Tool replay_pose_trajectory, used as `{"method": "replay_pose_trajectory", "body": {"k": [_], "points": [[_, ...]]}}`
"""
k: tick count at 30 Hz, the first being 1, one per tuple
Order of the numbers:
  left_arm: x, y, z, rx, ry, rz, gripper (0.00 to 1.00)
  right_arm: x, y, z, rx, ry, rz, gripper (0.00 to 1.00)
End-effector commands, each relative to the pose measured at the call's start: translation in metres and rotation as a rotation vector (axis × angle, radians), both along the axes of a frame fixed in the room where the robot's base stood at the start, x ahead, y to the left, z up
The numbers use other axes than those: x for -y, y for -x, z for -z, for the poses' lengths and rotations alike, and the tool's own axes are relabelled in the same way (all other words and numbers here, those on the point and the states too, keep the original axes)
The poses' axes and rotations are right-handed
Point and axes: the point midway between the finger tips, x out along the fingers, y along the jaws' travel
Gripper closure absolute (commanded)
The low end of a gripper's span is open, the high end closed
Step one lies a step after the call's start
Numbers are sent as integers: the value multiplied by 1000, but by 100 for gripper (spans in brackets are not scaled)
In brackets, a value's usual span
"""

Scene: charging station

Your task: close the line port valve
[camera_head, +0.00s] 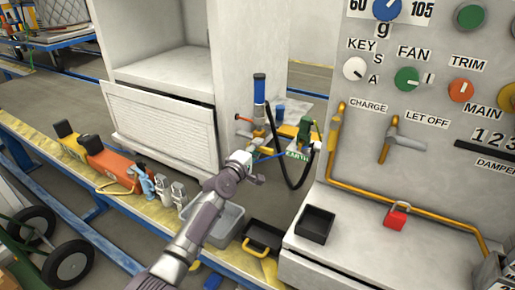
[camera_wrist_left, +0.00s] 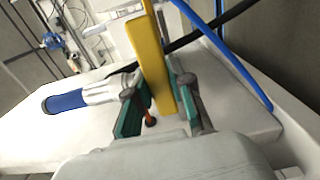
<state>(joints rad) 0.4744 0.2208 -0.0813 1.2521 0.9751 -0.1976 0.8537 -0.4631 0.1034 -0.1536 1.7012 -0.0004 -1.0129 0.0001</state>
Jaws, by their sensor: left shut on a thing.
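My left gripper (camera_head: 253,174) is in front of the fittings at the white cabinet's right side. In the left wrist view, its green-padded fingers (camera_wrist_left: 158,108) are shut on a flat yellow lever (camera_wrist_left: 151,58), one finger on each side. Which port the lever belongs to cannot be read here. A blue-handled fitting (camera_head: 260,88) stands upright behind the gripper; a blue grip on a silver stem (camera_wrist_left: 67,101) lies left of the fingers in the wrist view. An "EARTH" label (camera_head: 297,155) is right of the gripper. My right gripper is not in view.
A grey control panel (camera_head: 365,88) with knobs and a pipe valve (camera_head: 393,138) stands at right. A black tray (camera_head: 315,225) and a red padlock (camera_head: 396,215) are on its ledge. A black hose (camera_head: 278,150) hangs close to the gripper.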

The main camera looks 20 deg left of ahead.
Motion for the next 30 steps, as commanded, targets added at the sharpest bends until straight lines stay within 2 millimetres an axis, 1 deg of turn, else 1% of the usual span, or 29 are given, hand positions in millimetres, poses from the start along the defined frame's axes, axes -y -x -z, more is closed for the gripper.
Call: {"method": "replay_pose_trajectory", "body": {"k": [4, 5, 6, 9, 17, 20, 23, 25, 30], "points": [[-1, 0, -1, 2, 10, -2, 100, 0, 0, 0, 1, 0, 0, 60], [-1, 0, -1, 2, 10, -2, 74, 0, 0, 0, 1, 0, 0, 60], [-1, 0, -1, 2, 9, -2, 67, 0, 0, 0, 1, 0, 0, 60], [0, 0, -1, 1, 7, -1, 52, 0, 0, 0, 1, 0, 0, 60], [0, 0, 0, 0, 4, -1, 52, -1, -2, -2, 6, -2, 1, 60], [0, 3, 0, 0, 5, 0, 52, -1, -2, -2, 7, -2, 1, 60], [0, 12, 1, 0, 7, 2, 52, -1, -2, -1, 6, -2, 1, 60], [-2, 23, 1, 1, 7, 0, 52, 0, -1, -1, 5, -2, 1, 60], [-8, 57, 1, -1, 5, -1, 52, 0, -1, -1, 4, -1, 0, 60]]}}
